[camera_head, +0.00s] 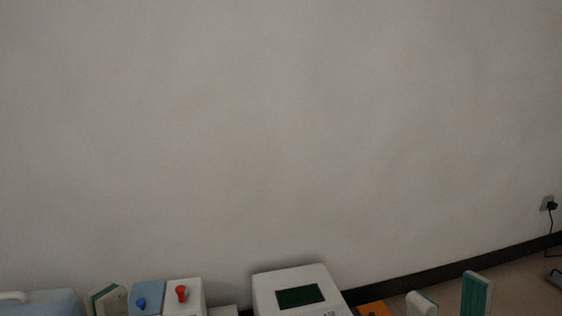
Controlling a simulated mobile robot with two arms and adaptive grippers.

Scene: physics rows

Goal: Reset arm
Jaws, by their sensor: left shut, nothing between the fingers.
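Neither of my grippers shows in the head view, and no part of my arms can be made out. The view is mostly a bare pale wall (280,140). Only the tops of things along the bottom edge are in sight, and their lower parts are cut off.
At the bottom are a pale blue container (50,304), blocks with a blue knob (141,303) and a red knob (181,293), a white device (265,292) with a dark green screen, and green-and-white blocks (476,294). A plug (551,205) sits in the wall at right.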

